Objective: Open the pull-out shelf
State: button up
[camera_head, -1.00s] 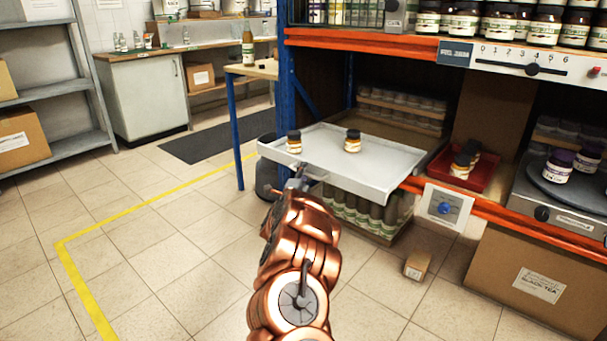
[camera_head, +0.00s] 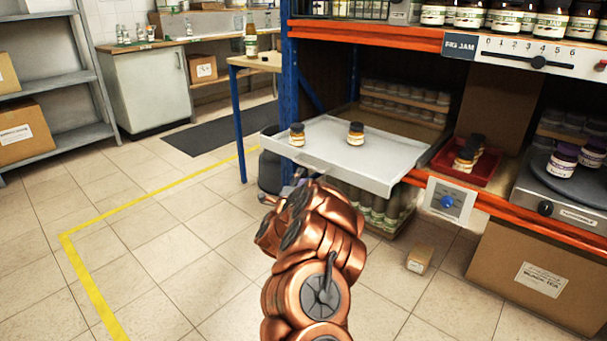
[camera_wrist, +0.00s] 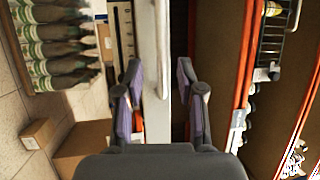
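The grey-white pull-out shelf (camera_head: 330,160) juts out of the rack's lower bay, well past the orange beam. Two amber jars with dark lids, a left jar (camera_head: 297,136) and a right jar (camera_head: 356,134), stand upright on it. My gripper (camera_head: 279,197) is just in front of and below the shelf's front edge in the head view, partly hidden by my copper arm. In the wrist view my gripper (camera_wrist: 160,105) is open, with its fingers apart. The pale shelf edge (camera_wrist: 155,45) shows in the gap beyond them. I see no contact, and the handle is mostly hidden.
A red tray (camera_head: 448,169) with dark-lidded jars and a turntable (camera_head: 545,172) are to the right. A panel with a blue knob (camera_head: 447,202) hangs from the beam. A small carton (camera_head: 420,260) lies on the floor. The tiled floor at left is clear.

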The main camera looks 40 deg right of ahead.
jog(key=shift+v, duration=2.35)
jog(key=shift+r, duration=0.1)
